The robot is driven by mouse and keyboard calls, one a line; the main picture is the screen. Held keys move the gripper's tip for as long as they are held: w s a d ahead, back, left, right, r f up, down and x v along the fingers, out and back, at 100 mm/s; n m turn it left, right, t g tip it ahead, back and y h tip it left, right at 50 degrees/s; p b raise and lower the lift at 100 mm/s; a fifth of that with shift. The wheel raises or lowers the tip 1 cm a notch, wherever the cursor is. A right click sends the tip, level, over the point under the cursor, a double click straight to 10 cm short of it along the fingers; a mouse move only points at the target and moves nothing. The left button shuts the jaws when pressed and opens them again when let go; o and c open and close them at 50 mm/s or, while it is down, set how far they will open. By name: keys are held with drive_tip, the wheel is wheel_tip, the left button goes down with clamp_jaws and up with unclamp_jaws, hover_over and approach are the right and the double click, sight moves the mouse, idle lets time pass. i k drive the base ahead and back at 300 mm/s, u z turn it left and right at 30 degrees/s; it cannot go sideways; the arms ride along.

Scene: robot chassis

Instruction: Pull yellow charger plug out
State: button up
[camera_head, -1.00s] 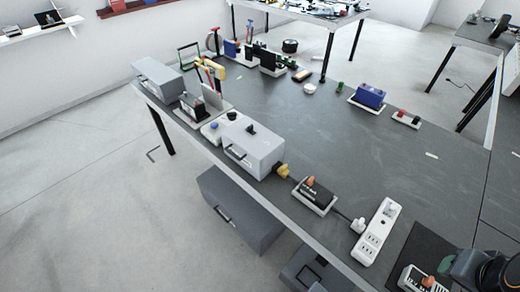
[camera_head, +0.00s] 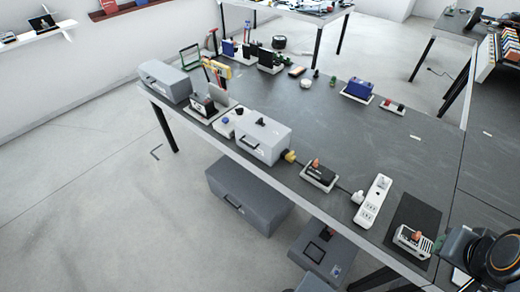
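The small yellow charger plug (camera_head: 290,156) sits at the right end of a light grey box (camera_head: 263,141) near the table's front edge. It appears to touch the box; whether it is inserted in a socket there is too small to tell. A white power strip (camera_head: 367,214) lies farther right on the table, with a white plug (camera_head: 357,196) and dark cord beside its left side. Part of my dark arm shows at the lower right corner, well right of the yellow plug. My gripper's fingertips cannot be made out.
A black device on a white tray (camera_head: 319,177) stands between the yellow plug and the strip. A dark mat (camera_head: 412,218) and a white-based item (camera_head: 412,241) lie near my arm. Grey cabinets (camera_head: 248,196) stand below the table edge. The table's middle is clear.

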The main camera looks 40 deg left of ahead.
sight(290, 157)
drive_tip(key=u, duration=0.5)
drive_tip(key=k, duration=1.15)
drive_tip(key=u, duration=1.7)
drive_tip(key=i, duration=0.95)
drive_tip(key=z, duration=0.65)
drive_tip(key=i, duration=0.45)
drive_tip(key=z, duration=0.6)
